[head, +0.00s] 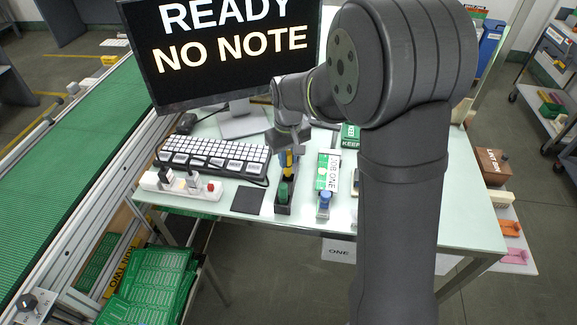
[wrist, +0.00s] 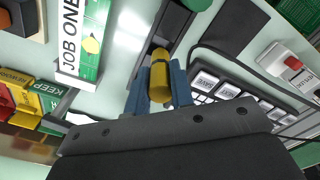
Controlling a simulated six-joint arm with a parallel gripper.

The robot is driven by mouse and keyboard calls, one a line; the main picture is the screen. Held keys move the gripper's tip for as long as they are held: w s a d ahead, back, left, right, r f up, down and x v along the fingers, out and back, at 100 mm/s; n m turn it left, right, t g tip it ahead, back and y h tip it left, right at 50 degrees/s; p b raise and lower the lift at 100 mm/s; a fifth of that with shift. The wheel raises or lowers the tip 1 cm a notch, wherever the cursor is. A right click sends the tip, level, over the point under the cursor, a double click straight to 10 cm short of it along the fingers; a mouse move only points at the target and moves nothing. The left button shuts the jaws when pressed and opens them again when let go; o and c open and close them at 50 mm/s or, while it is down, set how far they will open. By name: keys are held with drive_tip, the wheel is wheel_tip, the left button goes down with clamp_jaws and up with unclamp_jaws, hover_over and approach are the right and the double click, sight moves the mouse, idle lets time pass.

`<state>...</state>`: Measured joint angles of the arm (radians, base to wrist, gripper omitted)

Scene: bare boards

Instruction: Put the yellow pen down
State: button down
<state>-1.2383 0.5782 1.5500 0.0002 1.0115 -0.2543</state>
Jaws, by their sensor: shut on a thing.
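The yellow pen (wrist: 160,80) is between the two blue fingers of my gripper (wrist: 160,88) in the wrist view. In the head view my gripper (head: 287,156) is over the far part of a narrow dark holder (head: 284,208), and a little of the yellow pen (head: 287,165) shows below it. The holder also shows in the wrist view (wrist: 171,24), just past the pen. I cannot tell whether the pen's lower end touches the holder. A green pen or peg (head: 283,191) stands in the holder's near part.
A green and white JOB ONE box (head: 327,172) with a blue-capped item (head: 324,201) is right of the holder. A dark square pad (head: 248,200), a keyboard (head: 214,156) and a white switch strip (head: 180,186) lie left. A monitor (head: 235,50) stands behind.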

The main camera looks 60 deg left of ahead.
sight(288, 166)
drive_tip(key=shift+f, duration=1.9)
drive_tip(key=c, duration=1.3)
unclamp_jaws()
drive_tip(key=shift+f, duration=0.15)
drive_tip(key=shift+o, duration=0.2)
wheel_tip(288, 166, up, 12)
drive_tip(key=shift+r, duration=0.2)
drive_tip(key=shift+f, duration=0.1)
drive_tip(key=shift+f, duration=4.05)
